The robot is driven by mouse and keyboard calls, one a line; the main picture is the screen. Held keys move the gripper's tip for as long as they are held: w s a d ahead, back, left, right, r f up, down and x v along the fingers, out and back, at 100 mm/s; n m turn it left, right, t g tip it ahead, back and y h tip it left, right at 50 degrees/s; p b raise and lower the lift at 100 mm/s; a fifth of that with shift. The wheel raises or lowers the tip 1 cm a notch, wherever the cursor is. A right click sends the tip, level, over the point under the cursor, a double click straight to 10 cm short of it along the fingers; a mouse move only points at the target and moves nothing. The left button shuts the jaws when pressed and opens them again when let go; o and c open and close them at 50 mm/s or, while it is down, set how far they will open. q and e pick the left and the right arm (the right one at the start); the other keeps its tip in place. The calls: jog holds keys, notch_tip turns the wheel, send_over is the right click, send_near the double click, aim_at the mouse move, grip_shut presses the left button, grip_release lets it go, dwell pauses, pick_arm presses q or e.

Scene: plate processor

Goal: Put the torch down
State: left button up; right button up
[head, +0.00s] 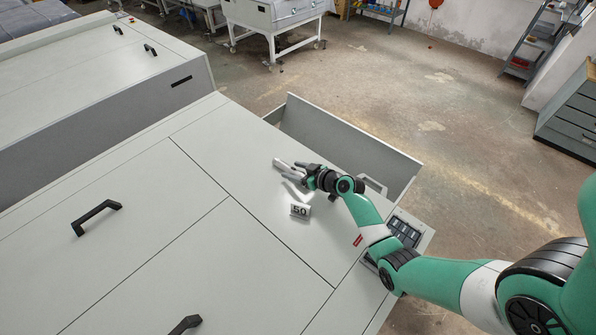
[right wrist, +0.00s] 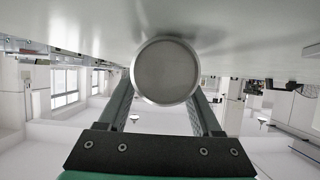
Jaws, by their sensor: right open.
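The torch (head: 283,164) is a small silver-grey cylinder lying on the pale top of the plate processor (head: 150,250), near its far right edge. My right gripper (head: 298,175) is open, low over the top and right beside the torch. In the right wrist view the torch shows its round grey end (right wrist: 165,72) between the two fingers, close against the pale surface. The fingertips are partly hidden behind it, and I cannot tell whether a finger touches it. My left gripper is not in view.
A small "50" marker (head: 300,210) stands just in front of the gripper. Black handles (head: 97,217) rise from the lid panels. An open bin with raised grey walls (head: 350,148) adjoins the far right edge, and a control panel (head: 404,232) lies under my right arm.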

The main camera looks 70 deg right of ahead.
jog(key=p+v, duration=0.1)
jog(key=v, duration=0.7)
jog(key=shift+w, duration=0.1)
jog(key=p+v, duration=0.2)
jog(key=v, duration=0.1)
jog(key=shift+r+p, duration=0.3)
jog(key=shift+r, duration=0.05)
jog(key=shift+s+a+r, duration=0.1)
jog(key=shift+s, duration=0.3)
jog(key=shift+s+a, duration=0.1)
jog(key=shift+s, duration=0.1)
